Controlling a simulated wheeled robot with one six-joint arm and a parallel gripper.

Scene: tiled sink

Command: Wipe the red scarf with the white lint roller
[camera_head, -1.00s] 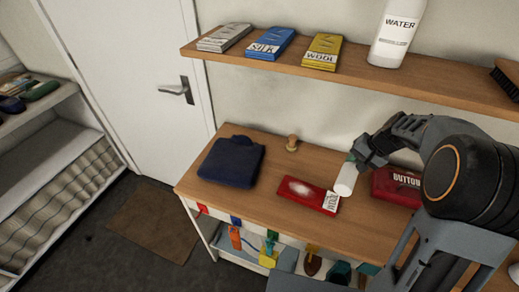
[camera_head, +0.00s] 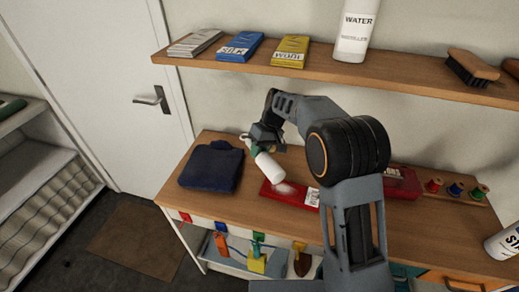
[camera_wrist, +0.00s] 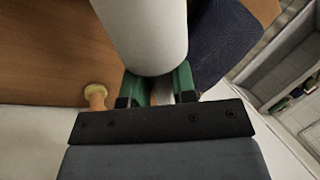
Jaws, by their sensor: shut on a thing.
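The red scarf (camera_head: 307,196) lies folded flat on the wooden table, with a pale patch on its left part and a white label at its right. The white lint roller (camera_head: 267,166) is tilted above the scarf's left end; I cannot tell if it touches. My gripper (camera_head: 262,138) is shut on the roller's green handle end. In the wrist view, the white roller (camera_wrist: 145,35) sticks out beyond my gripper (camera_wrist: 160,97), and the scarf is not visible there.
A dark blue folded garment (camera_head: 212,167) lies left of the scarf. A red box (camera_head: 403,184) and thread spools (camera_head: 455,189) are to the right. A shelf (camera_head: 260,70) with packets and a water bottle (camera_head: 354,30) hangs above. Coloured items hang along the table's front.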

